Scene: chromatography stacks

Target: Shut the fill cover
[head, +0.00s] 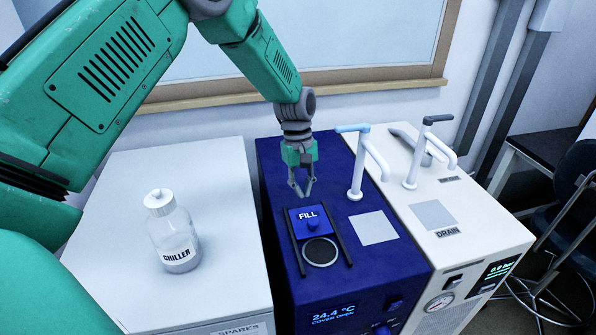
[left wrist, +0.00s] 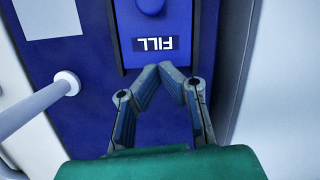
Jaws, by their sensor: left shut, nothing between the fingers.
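The blue fill cover (head: 308,221), marked FILL and with a round knob, sits between two dark rails on top of the blue unit (head: 281,169). In front of it the round fill opening (head: 320,251) is uncovered, and the unit's display reads COVER OPEN. My left gripper (head: 303,197) is just behind the cover, with its fingers pointing down. In the left wrist view the fingertips (left wrist: 165,68) are together and empty beside the FILL label on the cover (left wrist: 155,30). I cannot tell whether they touch the cover. My right gripper is not in view.
A clear bottle labelled CHILLER (head: 174,236) stands on the white cabinet (head: 222,185) at left. A tap with a pale blue lever (head: 368,165) rises right of the cover. The white DRAIN unit (head: 480,215) with another tap stands further right. The wall is close behind.

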